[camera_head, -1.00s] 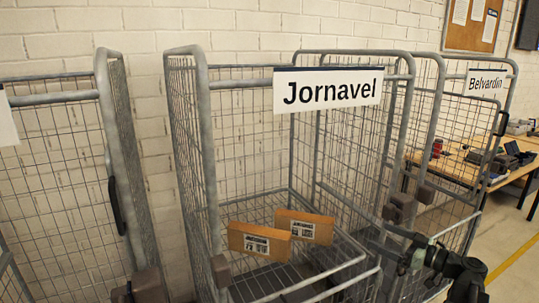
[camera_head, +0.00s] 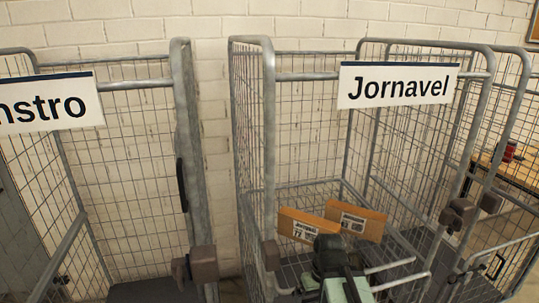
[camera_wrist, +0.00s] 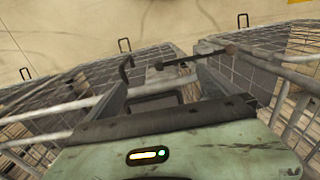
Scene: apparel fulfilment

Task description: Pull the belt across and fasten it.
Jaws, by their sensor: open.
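I cannot clearly make out a belt. A black strap-like loop (camera_head: 181,185) hangs on the right post of the left cage, and grey-brown blocks (camera_head: 203,264) sit below it. In the head view my arm covers the front of the Jornavel cage; the fingertips cannot be made out.
Two brown labelled parcels (camera_head: 297,224) (camera_head: 356,219) lie in the Jornavel cage. A cage with a sign ending "nstro" (camera_head: 50,102) stands at left, with a gap between them. A wooden table (camera_head: 515,170) stands at right. A white brick wall (camera_head: 210,20) is behind.

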